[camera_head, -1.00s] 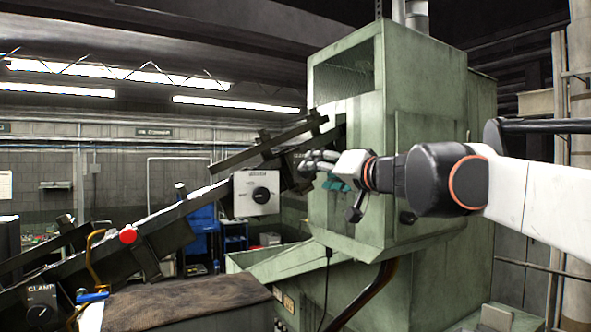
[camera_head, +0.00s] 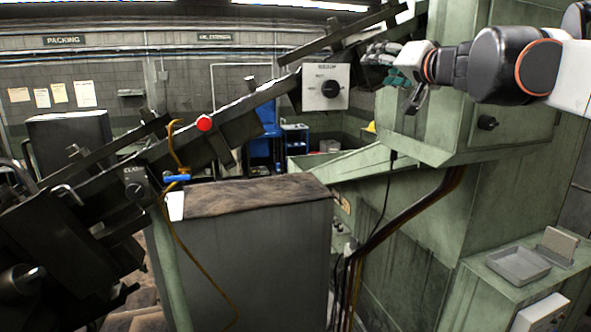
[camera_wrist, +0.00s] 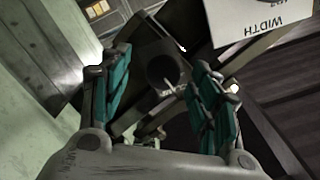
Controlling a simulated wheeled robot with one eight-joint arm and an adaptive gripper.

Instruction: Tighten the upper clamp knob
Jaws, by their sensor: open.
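My gripper (camera_head: 384,62) is open at the upper end of the sloping dark rail, in front of the green machine housing. In the wrist view, its two teal-padded fingers (camera_wrist: 160,88) stand apart on either side of a dark round knob (camera_wrist: 163,72) on a dark block. The knob lies between and beyond the fingertips; I cannot tell whether they touch it. In the head view that knob is hidden or too dark to tell from the gripper and rail. A white plate (camera_wrist: 262,20), marked WIDTH, is just beside it; its black dial (camera_head: 331,88) shows in the head view.
A lower knob (camera_head: 136,191) labelled CLAMP sits far down the rail (camera_head: 245,110), past a red button (camera_head: 205,123). The green housing (camera_head: 440,110) stands close behind my gripper. A cloth-topped dark cabinet (camera_head: 262,255) stands below the rail.

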